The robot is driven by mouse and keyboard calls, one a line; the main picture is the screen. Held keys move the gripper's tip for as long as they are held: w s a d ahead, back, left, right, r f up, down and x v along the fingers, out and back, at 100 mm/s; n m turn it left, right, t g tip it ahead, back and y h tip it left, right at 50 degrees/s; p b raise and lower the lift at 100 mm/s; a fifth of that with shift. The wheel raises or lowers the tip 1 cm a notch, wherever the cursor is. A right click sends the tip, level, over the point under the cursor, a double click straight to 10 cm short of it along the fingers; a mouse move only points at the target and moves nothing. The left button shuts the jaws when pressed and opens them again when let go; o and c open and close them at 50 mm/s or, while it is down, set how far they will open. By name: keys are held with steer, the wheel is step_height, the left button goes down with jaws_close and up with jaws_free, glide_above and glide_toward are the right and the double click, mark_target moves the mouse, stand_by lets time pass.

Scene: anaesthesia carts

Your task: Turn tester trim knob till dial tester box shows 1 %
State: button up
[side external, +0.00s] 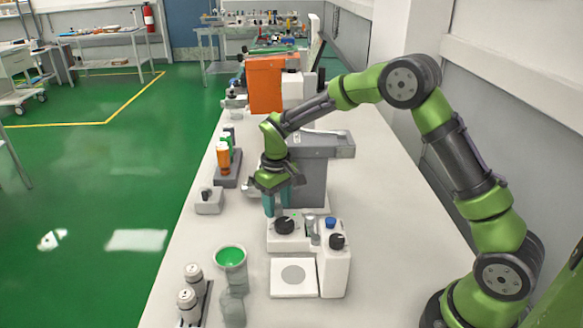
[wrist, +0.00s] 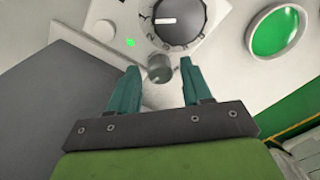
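In the wrist view a pale tester box carries a large black dial (wrist: 180,22) at the top centre. Below the dial sits a small grey trim knob (wrist: 159,68). My gripper (wrist: 160,67) has two teal fingers, open, with their tips on either side of the knob and a visible gap on each side. In the side view my gripper (side external: 276,212) hangs over the back of the white box (side external: 285,243) with a black dial (side external: 284,226). The small knob cannot be made out there.
A green-topped beaker (side external: 230,256) stands left of the box. A white unit with a blue knob (side external: 330,222) adjoins it on the right. A grey block (side external: 311,180) stands behind my gripper. Metal cylinders (side external: 187,300) stand at the front left. Bare table lies to the right.

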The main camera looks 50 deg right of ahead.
mark_target(277, 205)
stand_by(0.3)
step_height(277, 205, up, 17)
steer(key=shift+f, duration=0.1)
stand_by(0.4)
steer(key=s+m+t, duration=0.1)
steer(key=s+t, duration=0.1)
steer(key=s, duration=0.6)
steer(key=s+a+r+m+t+y, duration=0.1)
steer(key=s+t, duration=0.1)
steer(key=s, duration=0.6)
steer(key=s+r+m+t+y, duration=0.1)
steer(key=s+m+t, duration=0.1)
steer(key=s, duration=0.6)
steer(key=shift+s+a+r+t, duration=0.25)
steer(key=shift+s+t, duration=0.1)
steer(key=shift+t, duration=0.25)
stand_by(2.8)
